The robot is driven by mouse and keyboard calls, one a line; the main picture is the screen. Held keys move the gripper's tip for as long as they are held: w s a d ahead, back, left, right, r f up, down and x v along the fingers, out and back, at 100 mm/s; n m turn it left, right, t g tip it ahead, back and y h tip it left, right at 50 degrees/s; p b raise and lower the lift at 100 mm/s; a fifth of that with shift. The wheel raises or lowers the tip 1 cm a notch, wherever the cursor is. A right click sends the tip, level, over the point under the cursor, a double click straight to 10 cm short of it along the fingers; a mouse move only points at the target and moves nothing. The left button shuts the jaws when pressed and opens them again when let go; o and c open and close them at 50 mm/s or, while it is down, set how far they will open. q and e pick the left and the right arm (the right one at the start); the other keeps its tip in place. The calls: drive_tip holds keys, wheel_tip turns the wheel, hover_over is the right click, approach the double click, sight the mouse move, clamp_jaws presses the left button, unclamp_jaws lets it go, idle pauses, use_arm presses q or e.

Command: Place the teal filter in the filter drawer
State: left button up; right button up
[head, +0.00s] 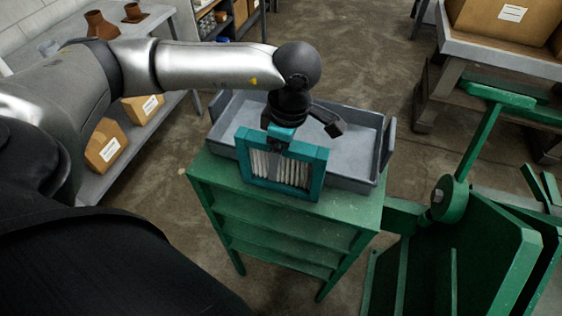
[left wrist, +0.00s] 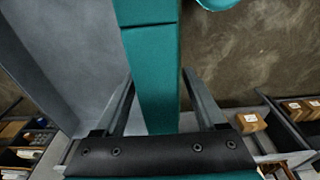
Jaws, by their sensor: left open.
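The teal filter (head: 283,192), a teal frame around white pleats, is upright at the near side of the grey tray-like drawer (head: 350,133) on a green stand. It hides part of the drawer's near wall; I cannot tell whether it touches the drawer or the stand top. My left gripper (head: 285,133) is over the filter's top edge. In the left wrist view, the open fingers of the left gripper (left wrist: 158,85) straddle a teal bar of the filter (left wrist: 152,65), with a visible gap by the right finger. My right gripper is out of view.
The green stand (head: 285,215) has open shelves below. A green machine (head: 455,235) stands close to its right. A bench with a cardboard box (head: 500,18) is at the upper right. A shelf with boxes (head: 103,145) is at the left. Bare floor lies behind the stand.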

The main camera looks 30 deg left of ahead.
use_arm(q)
drive_tip(key=shift+f, duration=0.25)
clamp_jaws()
idle(0.4)
